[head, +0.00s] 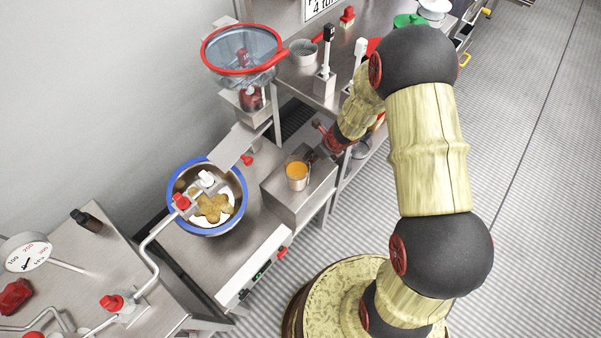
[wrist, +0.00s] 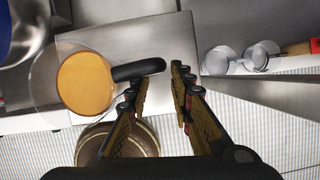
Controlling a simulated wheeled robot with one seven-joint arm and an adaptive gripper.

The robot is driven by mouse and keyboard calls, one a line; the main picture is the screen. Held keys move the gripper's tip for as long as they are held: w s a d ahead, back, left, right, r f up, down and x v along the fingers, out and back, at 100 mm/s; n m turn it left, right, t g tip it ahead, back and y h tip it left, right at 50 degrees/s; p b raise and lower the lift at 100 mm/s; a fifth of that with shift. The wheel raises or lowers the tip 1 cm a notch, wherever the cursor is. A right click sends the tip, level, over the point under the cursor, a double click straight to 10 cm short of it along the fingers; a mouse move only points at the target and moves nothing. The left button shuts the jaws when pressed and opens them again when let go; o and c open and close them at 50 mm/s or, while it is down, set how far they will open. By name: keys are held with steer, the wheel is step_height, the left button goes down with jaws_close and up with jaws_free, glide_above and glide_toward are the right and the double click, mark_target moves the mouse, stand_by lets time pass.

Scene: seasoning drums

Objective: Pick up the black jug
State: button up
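The jug (head: 297,175) is a clear vessel with orange contents, standing on a steel block beside the blue-rimmed bowl. In the wrist view the jug (wrist: 85,82) is at the left, and its black handle (wrist: 138,70) points right toward my gripper. My gripper (wrist: 161,75) is open, with the end of the handle showing between its fingertips. I cannot tell whether either finger touches the handle. In the head view my gripper (head: 322,148) is just up and right of the jug, partly hidden by my arm.
The steel block (wrist: 105,37) bears the jug. A steel bowl with a blue rim (head: 170,205) is left of it. A red-rimmed clear hopper (head: 243,55) stands above. Clear round vessels (wrist: 240,58) lie right of my gripper, by a counter edge. Open floor is at right.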

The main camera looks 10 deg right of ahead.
steer(key=b+x, duration=0.2)
steer(key=x, duration=0.3)
steer(key=shift+w+a+r, duration=0.1)
steer(key=shift+w+a, duration=0.05)
steer(key=shift+r, duration=0.1)
steer(key=shift+c, duration=0.4)
steer(key=c, duration=0.4)
jaws_close()
